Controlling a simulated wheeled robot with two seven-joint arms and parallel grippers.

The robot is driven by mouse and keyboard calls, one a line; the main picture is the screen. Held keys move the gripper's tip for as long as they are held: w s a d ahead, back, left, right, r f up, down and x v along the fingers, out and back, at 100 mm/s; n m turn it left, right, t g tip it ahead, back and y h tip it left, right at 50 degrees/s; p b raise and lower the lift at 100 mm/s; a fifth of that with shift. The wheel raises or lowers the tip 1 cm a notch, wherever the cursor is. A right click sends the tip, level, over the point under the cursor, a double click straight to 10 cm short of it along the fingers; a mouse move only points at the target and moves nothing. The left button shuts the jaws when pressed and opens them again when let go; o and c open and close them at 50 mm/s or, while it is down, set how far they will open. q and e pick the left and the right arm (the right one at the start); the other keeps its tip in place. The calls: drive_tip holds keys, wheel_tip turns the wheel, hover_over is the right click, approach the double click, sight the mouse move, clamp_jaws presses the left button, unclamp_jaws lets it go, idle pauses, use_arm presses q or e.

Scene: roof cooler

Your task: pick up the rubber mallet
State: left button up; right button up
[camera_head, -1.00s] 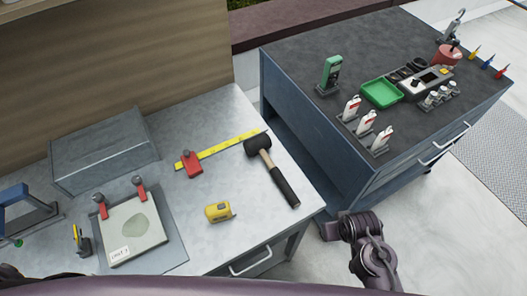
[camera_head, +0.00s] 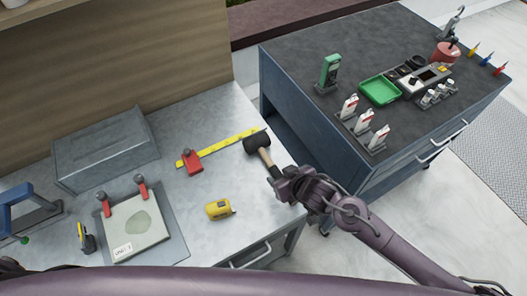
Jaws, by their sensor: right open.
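The rubber mallet lies on the grey metal workbench (camera_head: 215,125) near its right edge. Its black head (camera_head: 257,142) points to the back left, and part of its light wooden handle (camera_head: 266,160) shows. My right gripper (camera_head: 278,182) is over the handle and hides the black grip end. It is open, and I cannot tell whether the handle is between its fingers. My left gripper is not in view.
A yellow ruler (camera_head: 230,145) with a red clamp (camera_head: 192,163) lies left of the mallet. A yellow tape measure (camera_head: 219,209) sits nearer the front. A clamped plate (camera_head: 134,226) is at left. A dark-topped cabinet (camera_head: 300,55) with tools stands right, across a gap.

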sight(274, 168)
drive_tip(key=shift+w+a+f, duration=0.3)
drive_tip(key=shift+w, duration=0.1)
drive_tip(key=p+x, duration=0.1)
drive_tip(key=x, duration=0.1)
drive_tip(key=p+x, duration=0.1)
drive_tip(key=x, duration=0.1)
drive_tip(key=shift+w+d+r, duration=0.15)
drive_tip(key=shift+w+d, duration=0.05)
drive_tip(key=shift+w, duration=0.15)
drive_tip(key=shift+w+a+f, duration=0.2)
drive_tip(key=shift+w+f, duration=0.05)
drive_tip(key=shift+f, duration=0.15)
drive_tip(key=shift+c, duration=0.3)
clamp_jaws()
drive_tip(key=shift+r, duration=0.1)
